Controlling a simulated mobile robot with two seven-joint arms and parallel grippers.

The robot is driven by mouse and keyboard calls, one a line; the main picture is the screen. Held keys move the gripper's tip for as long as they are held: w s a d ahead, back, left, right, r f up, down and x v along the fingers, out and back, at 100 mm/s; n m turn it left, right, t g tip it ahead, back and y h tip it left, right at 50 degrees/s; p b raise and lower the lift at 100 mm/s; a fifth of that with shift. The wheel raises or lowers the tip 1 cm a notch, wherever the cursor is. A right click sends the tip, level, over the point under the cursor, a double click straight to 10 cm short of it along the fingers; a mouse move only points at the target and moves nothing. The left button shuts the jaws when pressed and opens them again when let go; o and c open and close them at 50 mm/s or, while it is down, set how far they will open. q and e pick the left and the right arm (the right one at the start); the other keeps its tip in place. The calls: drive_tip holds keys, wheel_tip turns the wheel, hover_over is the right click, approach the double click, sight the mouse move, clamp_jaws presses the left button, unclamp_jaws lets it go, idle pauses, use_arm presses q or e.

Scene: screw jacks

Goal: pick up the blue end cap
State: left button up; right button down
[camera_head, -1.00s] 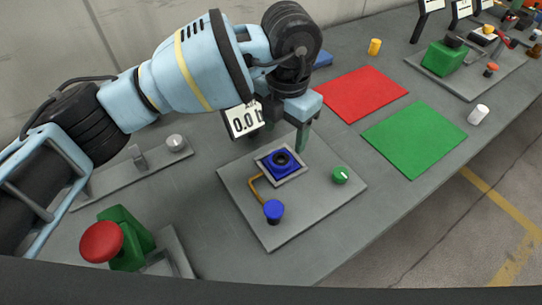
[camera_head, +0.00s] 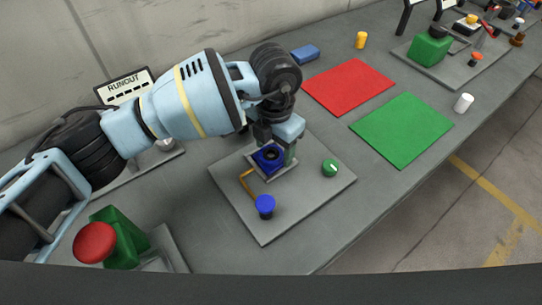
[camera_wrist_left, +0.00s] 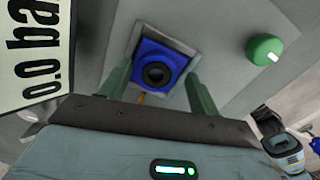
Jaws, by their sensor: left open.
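The blue end cap (camera_head: 267,158) is a square blue block with a dark ring on top. It sits in a grey square nest (camera_head: 285,175) on a grey plate. In the wrist view the end cap (camera_wrist_left: 160,70) lies between the green fingers of my left gripper (camera_wrist_left: 158,76). These fingers are open, one on each side, with gaps showing beside the cap. In the head view my left gripper (camera_head: 278,148) is low over the cap and hides its back part. I cannot tell whether a finger touches it. My right gripper is not in view.
The plate (camera_head: 300,205) also carries a blue knob (camera_head: 265,205) on an orange pipe and a green knob (camera_head: 330,168). A bar display (camera_wrist_left: 32,50) stands close to my left gripper. Red (camera_head: 348,85) and green (camera_head: 402,130) mats lie to the right.

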use_arm(q)
drive_tip(key=shift+f, duration=0.4)
drive_tip(key=c, duration=1.1)
drive_tip(key=shift+o, duration=0.2)
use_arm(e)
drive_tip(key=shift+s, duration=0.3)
use_arm(q)
drive_tip(key=shift+r, duration=0.1)
